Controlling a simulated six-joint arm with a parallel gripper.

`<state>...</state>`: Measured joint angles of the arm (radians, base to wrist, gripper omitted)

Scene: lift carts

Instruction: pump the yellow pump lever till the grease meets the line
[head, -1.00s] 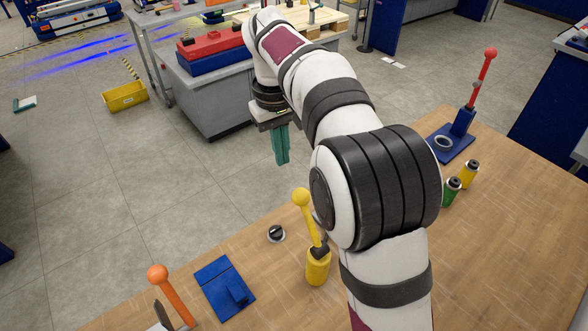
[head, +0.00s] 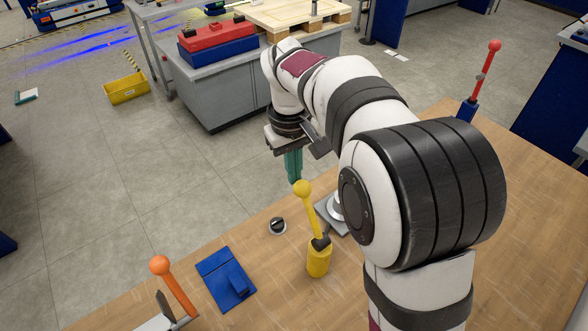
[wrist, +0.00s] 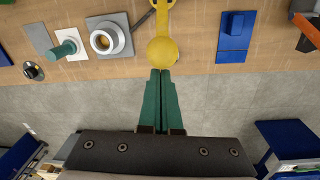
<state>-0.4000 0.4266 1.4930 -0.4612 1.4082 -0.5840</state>
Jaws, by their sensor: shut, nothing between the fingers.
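The yellow pump lever (head: 309,210) rises from a yellow base (head: 318,262) on the table, tilted, with a round ball at its top. My gripper (head: 295,182) has its teal fingers pointing down, just beyond the ball in the head view. The fingers are together with nothing between them. In the wrist view the lever's ball (wrist: 162,51) lies just ahead of the closed fingertips (wrist: 160,72); I cannot tell whether they touch. I cannot make out the grease or its line in either view.
A blue block (head: 227,283) and an orange-handled lever (head: 175,287) stand left of the pump. A black-topped knob (head: 277,226) is near the table edge. The wrist view shows a ringed cup on a grey plate (wrist: 104,37). A red lever (head: 484,72) stands far right.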

